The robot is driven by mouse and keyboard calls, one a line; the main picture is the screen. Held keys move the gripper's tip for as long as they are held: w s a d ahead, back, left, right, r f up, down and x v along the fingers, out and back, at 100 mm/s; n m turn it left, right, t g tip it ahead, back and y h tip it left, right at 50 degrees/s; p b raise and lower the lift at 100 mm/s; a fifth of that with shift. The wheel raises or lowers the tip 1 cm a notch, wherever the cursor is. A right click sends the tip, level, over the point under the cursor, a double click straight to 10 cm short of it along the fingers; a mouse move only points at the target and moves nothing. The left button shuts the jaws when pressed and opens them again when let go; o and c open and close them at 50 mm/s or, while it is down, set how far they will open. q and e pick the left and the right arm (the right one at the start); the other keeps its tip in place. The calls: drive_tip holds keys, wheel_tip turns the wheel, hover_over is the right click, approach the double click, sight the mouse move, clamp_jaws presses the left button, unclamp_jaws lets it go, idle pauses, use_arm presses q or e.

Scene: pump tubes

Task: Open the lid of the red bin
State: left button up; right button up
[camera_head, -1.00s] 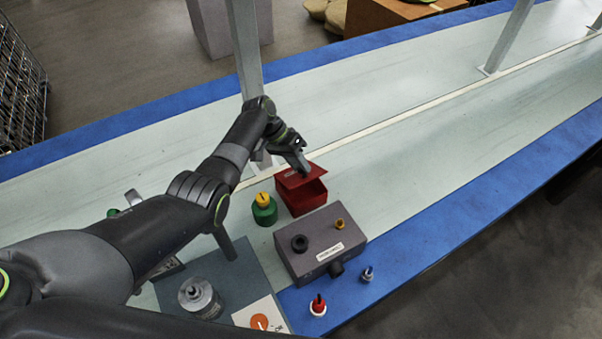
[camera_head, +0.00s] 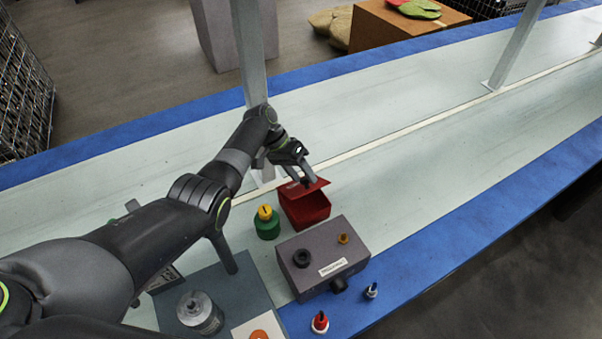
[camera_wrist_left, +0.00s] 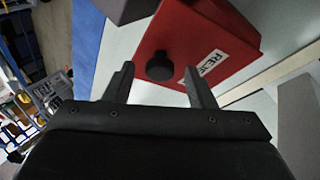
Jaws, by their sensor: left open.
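The red bin (camera_head: 307,211) stands on the pale bench behind the grey box. Its red lid (camera_head: 318,185) appears tilted up at an angle over the bin. My left gripper (camera_head: 304,182) is at the lid, with its fingers pointing down at it. In the left wrist view, the lid (camera_wrist_left: 222,30) bears a white label and a black knob (camera_wrist_left: 160,67). The knob shows between the two open fingertips (camera_wrist_left: 160,72); I cannot tell whether they touch it. My right gripper is not in view.
A grey box (camera_head: 322,258) with ports stands in front of the bin. A green pot with a yellow top (camera_head: 266,222) stands to its left. A metal cylinder (camera_head: 199,313) and small fittings (camera_head: 320,322) are nearer. The bench right of the bin is clear.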

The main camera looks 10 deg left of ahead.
use_arm(q)
drive_tip(key=v, duration=1.2)
drive_tip(key=shift+c, duration=0.2)
